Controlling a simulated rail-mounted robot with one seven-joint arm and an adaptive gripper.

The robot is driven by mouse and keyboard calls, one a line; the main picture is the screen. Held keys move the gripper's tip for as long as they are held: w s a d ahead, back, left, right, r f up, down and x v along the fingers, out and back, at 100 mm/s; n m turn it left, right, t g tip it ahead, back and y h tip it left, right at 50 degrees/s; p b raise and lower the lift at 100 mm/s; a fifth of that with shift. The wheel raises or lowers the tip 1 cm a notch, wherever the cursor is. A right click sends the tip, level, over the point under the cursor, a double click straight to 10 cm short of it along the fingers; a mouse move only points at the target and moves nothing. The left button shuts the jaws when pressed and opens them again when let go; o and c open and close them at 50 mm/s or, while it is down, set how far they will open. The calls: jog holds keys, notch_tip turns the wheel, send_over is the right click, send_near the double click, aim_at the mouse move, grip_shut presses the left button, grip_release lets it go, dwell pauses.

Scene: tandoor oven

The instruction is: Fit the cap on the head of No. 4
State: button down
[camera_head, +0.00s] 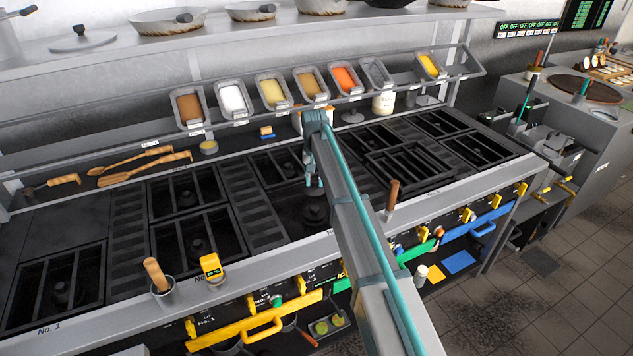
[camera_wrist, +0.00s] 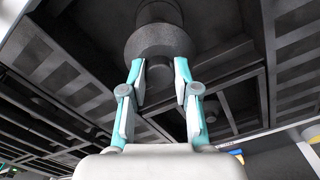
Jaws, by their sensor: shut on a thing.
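My gripper (camera_head: 314,183) points down over an open burner bay in the middle of the range. In the wrist view, my gripper (camera_wrist: 158,80) has its two fingers closed on the small dark knob of a round, dark grey cap (camera_wrist: 158,42). Beyond the cap, a narrower dark cylinder (camera_wrist: 158,12) lines up with it; whether they touch is unclear. In the head view, a dark round burner head (camera_head: 315,213) stands below my gripper in the bay, which has no grate over it. My arm hides part of the front rail label there, so its number cannot be read.
Grates cover the neighbouring burners, including the right-hand grate (camera_head: 408,168). A wooden-handled tool (camera_head: 391,198) stands upright at the front rail, right of my arm. A yellow device (camera_head: 211,268) and a cup with a wooden handle (camera_head: 159,280) stand at the left front.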

jog(key=b, duration=0.3)
send_over(315, 208)
jog(key=shift+f, duration=3.9)
jog(key=shift+f, duration=1.4)
jog(key=c, duration=0.8)
grip_release()
jog(key=shift+r+p, duration=1.55)
jog(key=shift+r, duration=2.45)
jog(key=shift+s+f, duration=0.1)
